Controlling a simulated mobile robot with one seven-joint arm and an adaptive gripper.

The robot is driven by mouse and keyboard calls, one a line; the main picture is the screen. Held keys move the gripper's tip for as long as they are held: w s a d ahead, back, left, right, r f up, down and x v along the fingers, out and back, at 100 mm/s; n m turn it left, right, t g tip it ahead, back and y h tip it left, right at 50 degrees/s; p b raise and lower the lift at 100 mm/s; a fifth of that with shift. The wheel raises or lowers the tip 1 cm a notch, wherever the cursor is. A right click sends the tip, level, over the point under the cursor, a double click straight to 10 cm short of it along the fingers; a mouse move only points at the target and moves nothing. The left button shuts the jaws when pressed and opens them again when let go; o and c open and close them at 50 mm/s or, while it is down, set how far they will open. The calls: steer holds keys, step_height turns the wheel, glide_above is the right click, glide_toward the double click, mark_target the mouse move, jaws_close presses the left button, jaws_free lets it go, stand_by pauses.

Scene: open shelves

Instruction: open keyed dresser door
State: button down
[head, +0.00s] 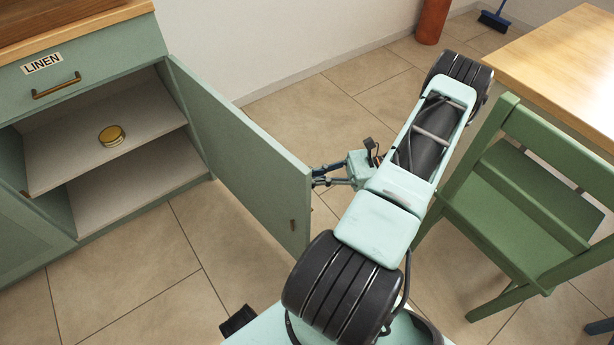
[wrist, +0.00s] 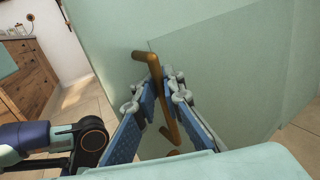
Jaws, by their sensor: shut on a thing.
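The green dresser door (head: 245,150) stands swung wide open from the dresser (head: 100,60), its inner face towards the head camera. A small brown fitting (head: 292,224) sits near its free edge. My gripper (head: 322,175) is on the outer side of the door at that edge, partly hidden by it. In the wrist view, my gripper (wrist: 157,88) has its blue fingers on either side of the bronze bar handle (wrist: 165,100) and is shut on it. No key can be made out clearly.
The open compartment has a shelf (head: 70,145) with a small yellow-lidded tin (head: 111,135). A drawer labelled LINEN (head: 55,75) is shut above. A green chair (head: 520,200) and a wooden table (head: 560,60) stand close right of my arm. The floor before the door is clear.

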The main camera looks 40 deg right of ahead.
steer(key=shift+s, duration=0.3)
steer(key=c, duration=2.1)
jaws_free()
steer(key=shift+w, duration=0.1)
steer(key=shift+d, duration=0.1)
steer(key=v, duration=0.7)
steer(key=shift+d, duration=0.15)
